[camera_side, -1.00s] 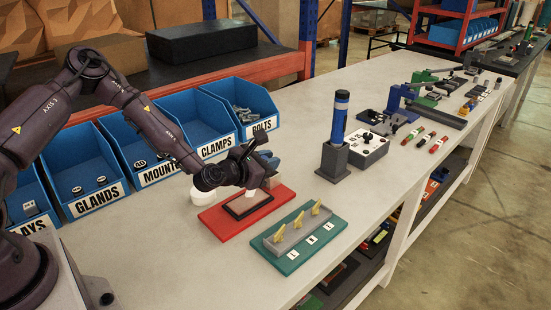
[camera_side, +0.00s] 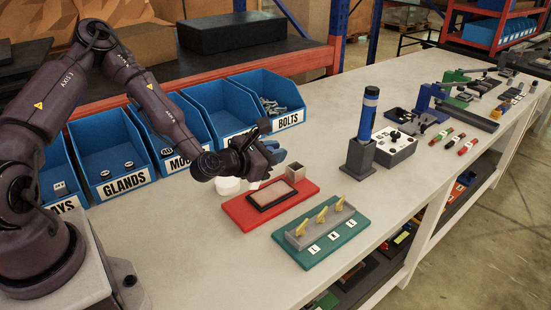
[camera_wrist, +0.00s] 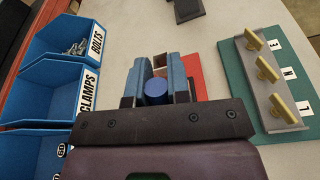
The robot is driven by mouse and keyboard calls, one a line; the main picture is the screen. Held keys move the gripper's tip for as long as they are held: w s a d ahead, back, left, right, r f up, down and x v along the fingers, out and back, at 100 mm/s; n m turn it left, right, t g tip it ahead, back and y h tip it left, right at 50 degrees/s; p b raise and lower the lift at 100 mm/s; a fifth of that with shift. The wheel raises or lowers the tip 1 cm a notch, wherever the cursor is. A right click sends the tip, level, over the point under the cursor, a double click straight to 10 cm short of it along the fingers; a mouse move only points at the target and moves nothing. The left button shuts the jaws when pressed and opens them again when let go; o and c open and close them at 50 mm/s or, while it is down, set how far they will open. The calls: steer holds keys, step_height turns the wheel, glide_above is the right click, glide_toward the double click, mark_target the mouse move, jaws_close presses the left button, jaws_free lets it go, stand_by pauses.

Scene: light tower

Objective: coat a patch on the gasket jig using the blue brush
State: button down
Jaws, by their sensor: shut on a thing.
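The gasket jig is a red board (camera_side: 240,213) with a black-framed, pinkish patch (camera_side: 272,194) on the bench. A grey square holder (camera_side: 295,172) stands at its back right corner. My gripper (camera_side: 262,158) is over the jig's back left side, behind the patch. It is shut on the blue brush; the brush's round blue end (camera_wrist: 156,90) shows between the fingers in the wrist view. A small pale bit shows under the gripper, perhaps the bristles; whether it touches anything I cannot tell. A white round dish (camera_side: 228,186) sits left of the jig, partly behind my wrist.
A green board with yellow toggles (camera_side: 320,232) lies in front of the jig. A blue cylinder (camera_side: 367,115) stands in a grey block to the right. Labelled blue bins (camera_side: 112,165) line the back.

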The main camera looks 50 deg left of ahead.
step_height(320, 180, up, 4)
steer(key=shift+r, duration=0.2)
steer(key=shift+f, duration=0.1)
stand_by(1.1)
steer(key=shift+f, duration=3.4)
steer(key=shift+d+r+x, duration=0.3)
steer(key=shift+r+x, duration=0.3)
steer(key=shift+x, duration=4.8)
steer(key=shift+s, duration=5.2)
step_height(320, 180, up, 8)
steer(key=shift+r, duration=0.2)
steer(key=shift+d, duration=0.15)
